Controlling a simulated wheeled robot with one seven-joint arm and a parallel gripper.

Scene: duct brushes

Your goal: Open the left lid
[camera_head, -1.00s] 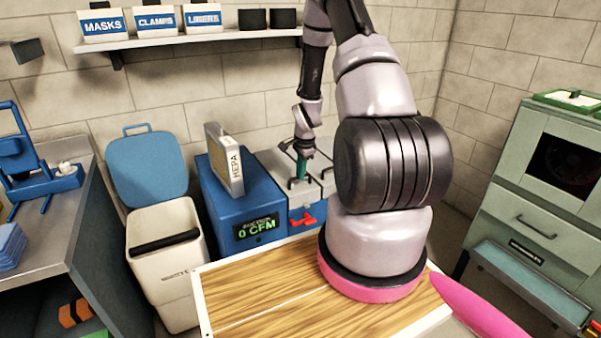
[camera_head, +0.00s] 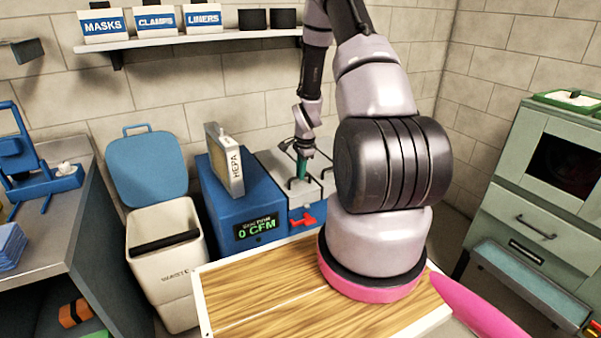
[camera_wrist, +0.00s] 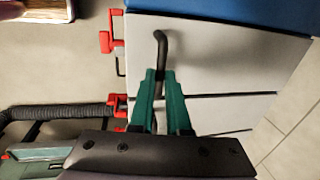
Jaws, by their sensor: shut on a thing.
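The grey box has flat lids side by side, to the right of the blue unit in the head view. The left lid (camera_head: 271,168) lies next to the blue unit and looks closed. In the wrist view the same pale grey lid (camera_wrist: 215,65) fills the upper middle, with a dark seam below it. A black bent handle (camera_wrist: 160,42) stands on it and runs down between my green fingers. My gripper (camera_wrist: 160,76) is shut on this handle; it also shows in the head view (camera_head: 302,172). The gripped part of the handle is partly hidden by the fingers.
Red latches (camera_wrist: 112,103) sit along the box's front edge. The blue unit (camera_head: 238,205) carries an upright HEPA filter (camera_head: 226,160). A wooden-topped surface (camera_head: 275,290) is in front, and a shelf (camera_head: 190,40) hangs above. A bin with its blue lid up (camera_head: 147,168) stands left.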

